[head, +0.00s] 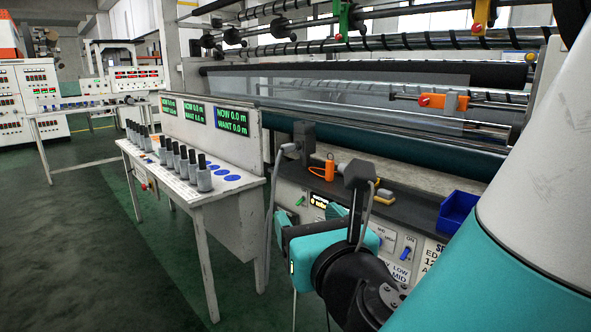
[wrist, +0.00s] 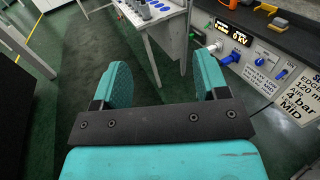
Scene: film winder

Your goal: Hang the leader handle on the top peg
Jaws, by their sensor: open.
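My gripper (head: 310,214) is open and empty. It is low in front of the machine, left of the control panel, and its two teal fingers stand wide apart in the wrist view (wrist: 163,72). An orange block with a red end (head: 445,102) sits on a thin rod across the winder, well above and right of my gripper; it may be the leader handle, but I cannot be sure. An orange clip-like piece (head: 322,171) stands on the dark ledge just above my gripper. I cannot make out which part is the top peg.
A white table (head: 183,185) with several grey, black-topped cylinders stands left. The control panel (wrist: 262,62) with blue switches is close on the right. A blue bin (head: 457,212) sits on the dark ledge (head: 408,180). Green floor (head: 75,235) is clear at left.

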